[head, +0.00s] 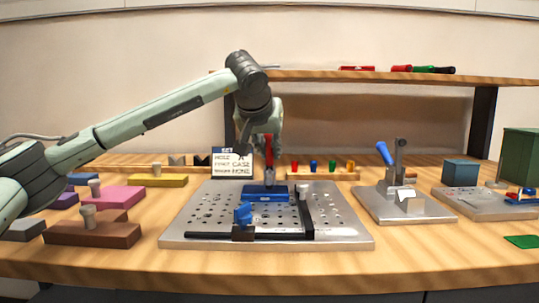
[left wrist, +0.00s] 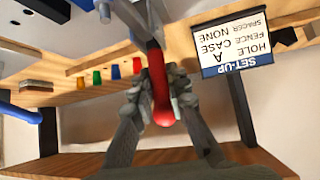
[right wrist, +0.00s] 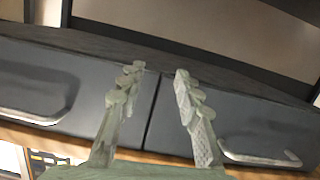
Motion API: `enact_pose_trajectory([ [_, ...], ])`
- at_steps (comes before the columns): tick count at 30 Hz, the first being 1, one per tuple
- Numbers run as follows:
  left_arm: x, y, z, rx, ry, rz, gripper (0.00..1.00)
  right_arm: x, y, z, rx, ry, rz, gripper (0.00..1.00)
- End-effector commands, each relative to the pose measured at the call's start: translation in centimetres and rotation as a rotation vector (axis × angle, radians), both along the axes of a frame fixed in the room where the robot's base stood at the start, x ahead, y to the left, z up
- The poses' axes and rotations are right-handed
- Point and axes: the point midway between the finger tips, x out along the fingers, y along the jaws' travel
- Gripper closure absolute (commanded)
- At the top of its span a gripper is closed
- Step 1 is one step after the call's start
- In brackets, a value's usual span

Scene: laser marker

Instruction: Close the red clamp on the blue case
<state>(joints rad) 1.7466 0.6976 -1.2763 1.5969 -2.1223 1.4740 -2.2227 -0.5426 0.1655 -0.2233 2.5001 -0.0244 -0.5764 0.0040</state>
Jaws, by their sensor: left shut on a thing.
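The blue case (head: 265,194) lies on a perforated metal plate (head: 190,217), behind a dark L-shaped fence (head: 309,225). The red clamp handle (head: 269,150) stands roughly upright at the back of the case. My left gripper (head: 268,140) is above the case, pointing down, shut on the red handle. In the left wrist view the handle (left wrist: 159,92) sits between both fingers; the grip hides part of it. Whether the clamp's foot touches the case is too small to tell. My right gripper (right wrist: 158,72) is open and empty before dark drawer fronts, outside the head view.
A blue-handled piece (head: 243,213) stands at the plate's front. A set-up card (head: 232,163) and colored pegs (head: 322,166) stand behind the plate. A blue-handled press (head: 397,178) is to the right. Colored blocks (head: 108,197) with knobs are to the left.

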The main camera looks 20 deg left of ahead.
Motion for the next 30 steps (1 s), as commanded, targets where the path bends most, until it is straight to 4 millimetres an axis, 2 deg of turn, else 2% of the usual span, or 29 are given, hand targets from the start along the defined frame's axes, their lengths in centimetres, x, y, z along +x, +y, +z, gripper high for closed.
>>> enact_pose_trajectory([
  [3,0.0,0.0,0.2,0.002,-0.011,0.001,1.0,0.1,0.3,0.6,0.013,-0.027,0.006,0.66],
  [11,0.0,0.0,0.2,0.002,-0.012,0.001,1.0,0.1,0.3,0.6,0.013,-0.027,0.006,0.66],
  [12,0.0,0.0,0.2,0.002,-0.012,0.001,0.81,0.1,0.3,0.6,0.013,-0.027,0.006,0.66],
  [17,0.0,0.0,0.1,0.002,-0.01,0.0,0.63,0.1,0.3,0.6,0.012,-0.026,0.005,0.66],
  [26,-0.1,0.0,0.2,0.002,-0.008,0.0,0.63,0.1,0.3,0.5,0.011,-0.025,0.005,0.66],
  [30,-1.1,-0.1,1.1,0.002,-0.01,-0.001,0.63,0.1,0.3,0.6,0.011,-0.025,0.006,0.66],
])
